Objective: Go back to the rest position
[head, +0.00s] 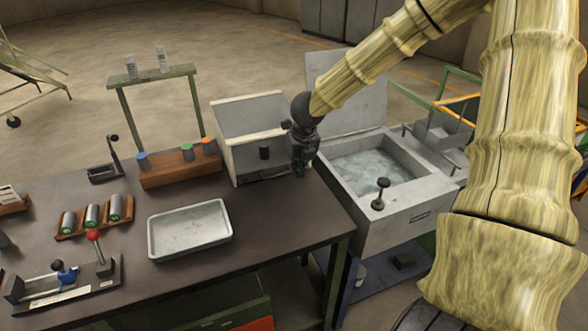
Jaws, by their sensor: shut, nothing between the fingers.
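My gripper (300,168) is at the end of my arm, which reaches in from the upper right. The fingers are shut and hold nothing. They point down in front of the right side of the white box furnace (250,120), above the right part of the dark bench (280,220). I cannot tell the exact gap between the fingertips and the bench. Part of the furnace's right side is hidden behind my gripper.
An open quench tank (415,210) with liquid stands right of the bench, its lid (345,90) raised. A white tray (160,243), a rack with several billets (112,208), a wooden block with coloured pieces (180,172) and a lever fixture (60,290) occupy the bench. Its front right is clear.

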